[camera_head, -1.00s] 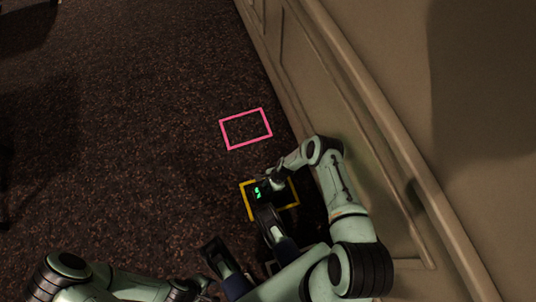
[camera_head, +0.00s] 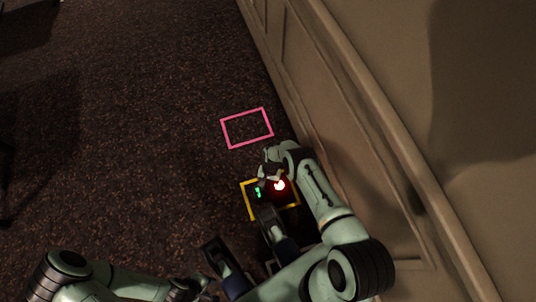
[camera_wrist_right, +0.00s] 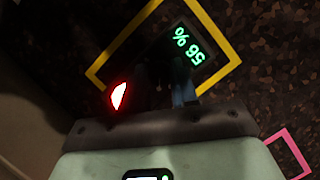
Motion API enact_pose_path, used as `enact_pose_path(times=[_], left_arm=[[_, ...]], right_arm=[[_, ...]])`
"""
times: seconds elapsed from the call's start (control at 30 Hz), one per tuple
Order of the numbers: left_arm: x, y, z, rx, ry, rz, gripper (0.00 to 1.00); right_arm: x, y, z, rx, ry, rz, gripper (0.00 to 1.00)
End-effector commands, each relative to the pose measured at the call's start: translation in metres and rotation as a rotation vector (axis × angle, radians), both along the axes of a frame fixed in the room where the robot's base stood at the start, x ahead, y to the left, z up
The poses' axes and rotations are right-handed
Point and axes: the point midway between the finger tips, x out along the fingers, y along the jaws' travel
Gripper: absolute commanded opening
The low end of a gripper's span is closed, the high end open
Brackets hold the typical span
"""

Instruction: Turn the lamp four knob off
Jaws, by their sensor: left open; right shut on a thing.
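A dark box with a green lit display (camera_head: 258,192) stands inside a yellow outline on the floor in the head view. No knob label is readable. My left gripper (camera_head: 200,287) is low in the head view, open and away from the box.
The yellow outline (camera_head: 246,203) surrounds the box. A pink outline (camera_head: 246,128) lies on the carpet beyond it, empty. A panelled wall (camera_head: 340,130) with a rail runs close along the right. The dark carpet (camera_head: 140,150) to the left is open.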

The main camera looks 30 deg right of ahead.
Motion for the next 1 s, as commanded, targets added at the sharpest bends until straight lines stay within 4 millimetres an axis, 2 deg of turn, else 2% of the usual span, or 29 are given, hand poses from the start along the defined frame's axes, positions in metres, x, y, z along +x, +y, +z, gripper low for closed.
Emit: enact_pose_path(times=[0.5,1.0], left_arm=[[0.0,0.0,0.0,0.0,0.0,0.0,0.43],[0.0,0.0,0.0,0.0,0.0,0.0,0.43]], right_arm=[[0.0006,0.0037,-0.0008,0.001,0.002,0.431,0.0],[0.0005,0.0041,-0.0008,0.001,0.001,0.583,0.0]])
